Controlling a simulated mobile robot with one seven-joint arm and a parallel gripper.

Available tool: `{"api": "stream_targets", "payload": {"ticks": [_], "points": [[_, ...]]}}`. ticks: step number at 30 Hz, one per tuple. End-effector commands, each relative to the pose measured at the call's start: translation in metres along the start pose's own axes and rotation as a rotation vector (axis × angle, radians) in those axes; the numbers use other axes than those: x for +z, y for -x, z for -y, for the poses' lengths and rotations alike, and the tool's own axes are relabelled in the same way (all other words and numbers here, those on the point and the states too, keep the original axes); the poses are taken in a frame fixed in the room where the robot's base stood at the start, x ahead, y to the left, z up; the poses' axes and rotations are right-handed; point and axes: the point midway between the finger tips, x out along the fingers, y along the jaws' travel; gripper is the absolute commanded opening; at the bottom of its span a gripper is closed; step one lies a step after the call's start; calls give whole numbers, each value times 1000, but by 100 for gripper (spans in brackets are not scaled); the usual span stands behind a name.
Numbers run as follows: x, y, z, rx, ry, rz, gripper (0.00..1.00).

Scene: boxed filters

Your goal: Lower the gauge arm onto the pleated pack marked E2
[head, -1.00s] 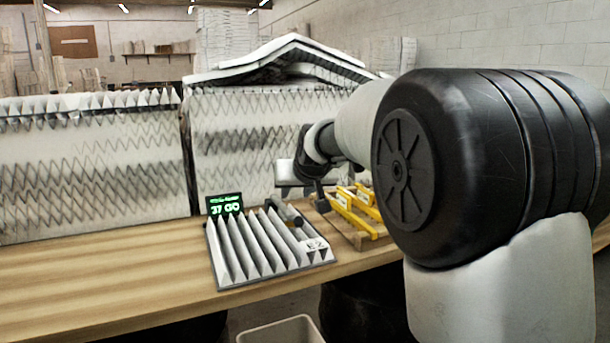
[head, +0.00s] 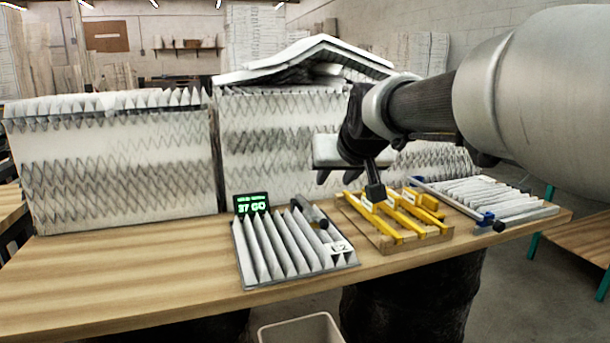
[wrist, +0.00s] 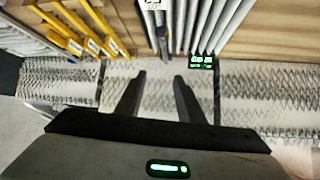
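The pleated pack marked E2 (head: 268,250) lies in a dark tray on the bench in the head view. Its white pleats also show in the wrist view (wrist: 208,28), with the label at the top edge. The gauge arm (head: 309,212), a dark bar with a grey cylindrical part, is at the pack's far right corner; in the wrist view it is a dark bar (wrist: 162,42) beside the pleats. Whether it touches the pack, I cannot tell. My gripper (wrist: 157,88) is open and empty, above and behind the bench items, apart from the gauge arm.
A small green-lit display (head: 251,205) stands behind the pack. Yellow tools (head: 400,215) lie on a wooden board to its right, then another pleated pack (head: 490,197) with blue clamps. Tall filter stacks (head: 120,165) stand behind. The bench's left part is clear. A bin (head: 300,329) is below.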

Motion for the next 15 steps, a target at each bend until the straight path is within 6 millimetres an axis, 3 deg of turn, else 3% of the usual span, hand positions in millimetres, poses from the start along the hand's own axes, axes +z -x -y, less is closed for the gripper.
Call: {"api": "stream_targets", "payload": {"ticks": [5,10,15], "points": [[1,-13,-6,14,-2,-12,32],[16,-69,-32,68,-5,-87,32],[58,-117,-56,87,9,-210,32]]}}
